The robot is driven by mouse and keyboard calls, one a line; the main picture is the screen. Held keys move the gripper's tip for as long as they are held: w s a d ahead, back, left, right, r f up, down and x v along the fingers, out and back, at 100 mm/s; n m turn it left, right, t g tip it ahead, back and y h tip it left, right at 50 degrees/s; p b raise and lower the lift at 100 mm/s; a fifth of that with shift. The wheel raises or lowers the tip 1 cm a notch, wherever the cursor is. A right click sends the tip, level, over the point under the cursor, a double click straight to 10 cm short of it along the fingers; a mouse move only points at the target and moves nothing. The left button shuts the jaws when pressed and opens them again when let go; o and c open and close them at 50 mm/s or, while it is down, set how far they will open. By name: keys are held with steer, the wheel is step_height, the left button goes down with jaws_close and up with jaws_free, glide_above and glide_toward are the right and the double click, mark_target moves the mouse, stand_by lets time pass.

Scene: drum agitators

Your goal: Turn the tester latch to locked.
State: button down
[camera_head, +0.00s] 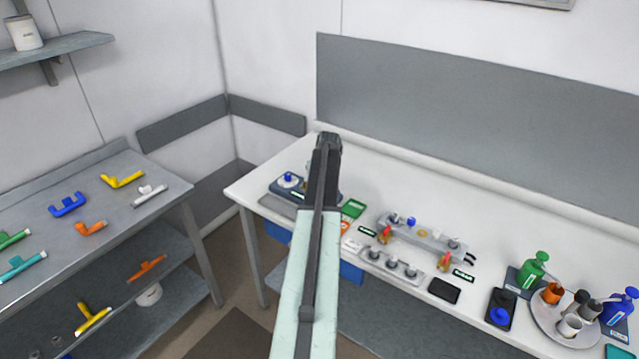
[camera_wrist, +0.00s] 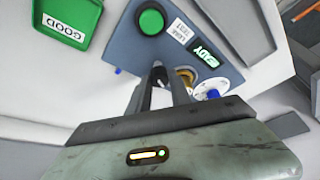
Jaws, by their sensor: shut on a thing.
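The tester is a dark blue-grey box (camera_head: 278,191) at the left end of the white bench, partly hidden behind my arm in the head view. In the wrist view the tester (camera_wrist: 200,62) shows a green button (camera_wrist: 150,22), a lit READY display (camera_wrist: 208,57), a brass ring (camera_wrist: 186,77) and a white disc (camera_wrist: 203,92) with a blue knob. My gripper (camera_wrist: 167,72) is over the tester's edge near the brass ring, its fingers close together. It appears shut on the tester latch, which the fingers mostly hide, so its angle cannot be told.
A green GOOD tray (camera_wrist: 66,20) lies beside the tester. A grey fixture (camera_head: 425,237) with orange-red clamps stands to its right. Bottles and a round tray (camera_head: 545,322) are at the far right. A grey side table (camera_head: 100,225) holds coloured parts at left.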

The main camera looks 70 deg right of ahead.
steer(key=n, duration=0.2)
steer(key=n+t+y, duration=0.1)
steer(key=n, duration=0.1)
steer(key=shift+s+n+y, duration=0.15)
steer(key=shift+n+y, duration=0.15)
stand_by(0.5)
steer(key=c, duration=1.2)
jaws_free()
steer(key=shift+r, duration=0.1)
steer(key=p+v, duration=0.7)
steer(key=shift+s+r, duration=0.15)
steer(key=shift+r, duration=0.1)
